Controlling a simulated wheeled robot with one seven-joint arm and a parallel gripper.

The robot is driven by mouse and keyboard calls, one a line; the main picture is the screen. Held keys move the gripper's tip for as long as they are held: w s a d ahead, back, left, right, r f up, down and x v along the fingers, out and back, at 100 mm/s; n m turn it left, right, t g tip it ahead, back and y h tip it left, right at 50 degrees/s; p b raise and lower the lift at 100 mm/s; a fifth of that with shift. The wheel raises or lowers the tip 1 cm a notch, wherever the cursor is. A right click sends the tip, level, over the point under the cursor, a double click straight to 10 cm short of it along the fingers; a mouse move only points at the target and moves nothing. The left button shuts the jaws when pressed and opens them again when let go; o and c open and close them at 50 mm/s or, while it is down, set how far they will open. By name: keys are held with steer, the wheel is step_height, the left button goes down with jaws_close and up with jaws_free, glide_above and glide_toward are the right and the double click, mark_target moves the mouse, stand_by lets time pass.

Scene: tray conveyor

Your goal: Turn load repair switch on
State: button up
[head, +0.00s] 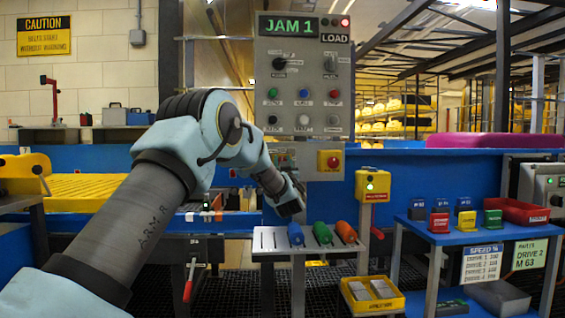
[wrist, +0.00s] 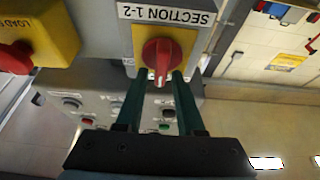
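A yellow box whose label starts "LOAD R" (wrist: 50,35) has a red knob (wrist: 15,57) and is cut off at the left edge of the wrist view. In the head view a yellow box with a red knob (head: 330,161) sits low on the control panel; it looks like the same one. My gripper (wrist: 158,74) points at a different red knob (wrist: 156,50) on a grey box labelled "SECTION 1-2" (wrist: 166,15). The two green fingers are apart, their tips around or just in front of this knob. Contact is unclear. In the head view my gripper (head: 292,207) is below the panel.
The control panel (head: 304,75) shows JAM 1 and LOAD, with several buttons and two dials. A stand with colored handles (head: 322,234) is below my gripper. A yellow post box (head: 372,186) and a blue table (head: 465,232) with blocks are at right.

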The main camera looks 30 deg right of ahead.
steer(key=c, duration=0.5)
